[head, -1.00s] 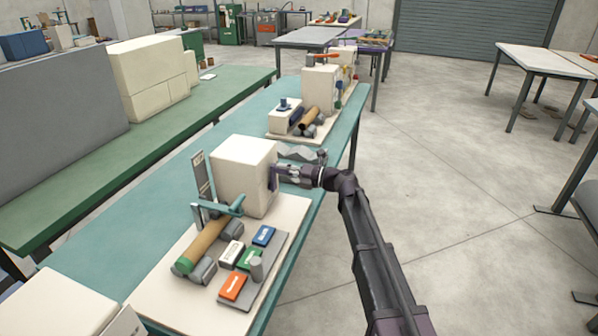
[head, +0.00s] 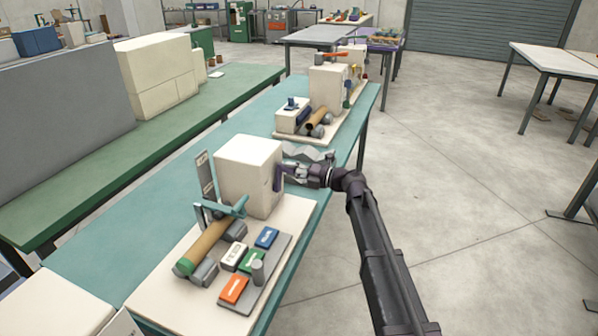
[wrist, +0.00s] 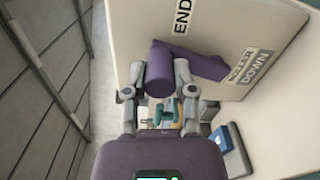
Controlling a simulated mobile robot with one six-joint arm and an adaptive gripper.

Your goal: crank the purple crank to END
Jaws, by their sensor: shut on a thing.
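The purple crank (wrist: 205,66) is on the side face of the cream machine box (head: 238,168). Its handle end lies between the fingers of my gripper (wrist: 165,76), which is shut on it. In the wrist view the crank arm runs right from the handle, a little tilted. The END label (wrist: 182,16) is above the crank. A ROLLER DOWN label (wrist: 250,68) is at the right, beside the other end of the crank arm. In the head view my gripper (head: 284,170) is at the box's right face, and the crank (head: 278,180) shows as a small purple piece.
In front of the box lie a tan roll (head: 208,240) and a panel with orange, green, white and blue blocks (head: 266,237). Another machine (head: 326,90) stands farther back on the teal table (head: 130,215). Open floor is to the right.

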